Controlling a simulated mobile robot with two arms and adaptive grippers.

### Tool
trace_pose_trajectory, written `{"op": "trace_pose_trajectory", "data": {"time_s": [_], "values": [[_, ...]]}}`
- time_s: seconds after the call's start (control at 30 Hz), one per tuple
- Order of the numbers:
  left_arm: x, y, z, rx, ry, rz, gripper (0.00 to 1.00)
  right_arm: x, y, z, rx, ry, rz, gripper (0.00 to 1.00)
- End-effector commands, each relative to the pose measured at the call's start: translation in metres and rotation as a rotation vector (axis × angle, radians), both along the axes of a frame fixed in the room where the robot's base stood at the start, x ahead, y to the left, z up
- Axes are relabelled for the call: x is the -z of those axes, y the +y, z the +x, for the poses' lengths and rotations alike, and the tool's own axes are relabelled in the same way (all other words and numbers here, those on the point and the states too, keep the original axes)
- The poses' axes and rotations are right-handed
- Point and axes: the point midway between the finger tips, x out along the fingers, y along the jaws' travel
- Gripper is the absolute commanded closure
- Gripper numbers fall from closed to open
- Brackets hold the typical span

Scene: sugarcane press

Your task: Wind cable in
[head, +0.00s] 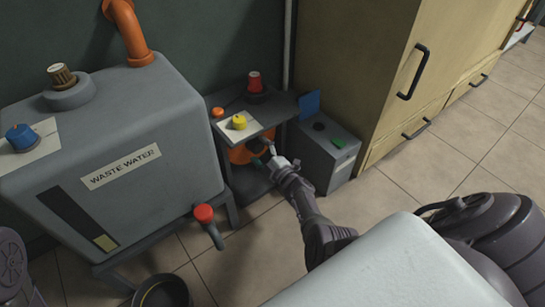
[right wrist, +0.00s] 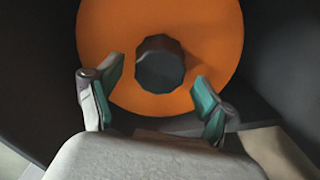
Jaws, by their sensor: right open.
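An orange disc (head: 240,155) sits low inside the dark shelf stand beside the waste water tank. It fills the top of the right wrist view (right wrist: 215,50), with a dark faceted knob (right wrist: 160,66) at its centre. My right gripper (head: 264,154) is in front of the disc. I cannot tell whether the fingertips touch the disc. No cable can be made out. My left gripper is not in view.
The grey waste water tank (head: 140,135) stands left, with a red-handled valve (head: 204,213) at its lower right. The shelf top (head: 265,113) carries red and yellow knobs. A grey box (head: 323,160) and wooden cabinet (head: 375,70) stand right. A black pan (head: 162,292) is at the bottom.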

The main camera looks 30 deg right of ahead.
Motion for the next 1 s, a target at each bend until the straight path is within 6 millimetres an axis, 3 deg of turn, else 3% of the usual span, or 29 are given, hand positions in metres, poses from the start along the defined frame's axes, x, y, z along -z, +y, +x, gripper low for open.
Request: {"op": "trace_pose_trajectory", "data": {"time_s": [0.5,0.7,1.0], "values": [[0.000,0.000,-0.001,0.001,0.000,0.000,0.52,0.001,-0.008,-0.095,0.002,0.003,-0.001,0.20],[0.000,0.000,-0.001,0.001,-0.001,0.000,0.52,0.001,-0.009,-0.110,0.001,0.002,0.002,0.20],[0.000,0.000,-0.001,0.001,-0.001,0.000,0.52,0.000,-0.009,-0.111,0.001,0.002,0.002,0.20]]}}
